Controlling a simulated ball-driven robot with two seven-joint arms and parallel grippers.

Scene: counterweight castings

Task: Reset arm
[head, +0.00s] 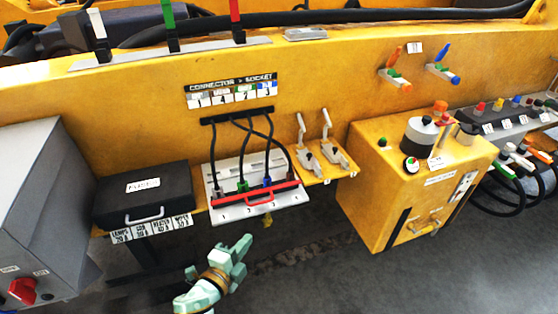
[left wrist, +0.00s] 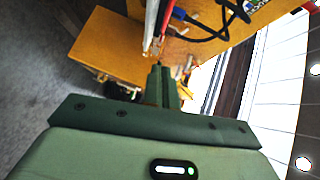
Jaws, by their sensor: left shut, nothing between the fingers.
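My left gripper (head: 241,246) shows in the head view below the connector panel, pale green and pointing up and to the right. Its fingers are together with nothing between them. It is apart from the panel and its red handle (head: 258,199). In the left wrist view the gripper's fingers (left wrist: 161,85) show dark green and close together, with a red and a white part just beyond them. My right gripper is not seen in either view.
Cables plug into the white socket panel (head: 240,170). A black case (head: 143,193) is to its left, two toggle levers (head: 314,145) to its right. A yellow box (head: 400,190) stands further right. A grey cabinet (head: 40,190) is at far left. Floor in front is open.

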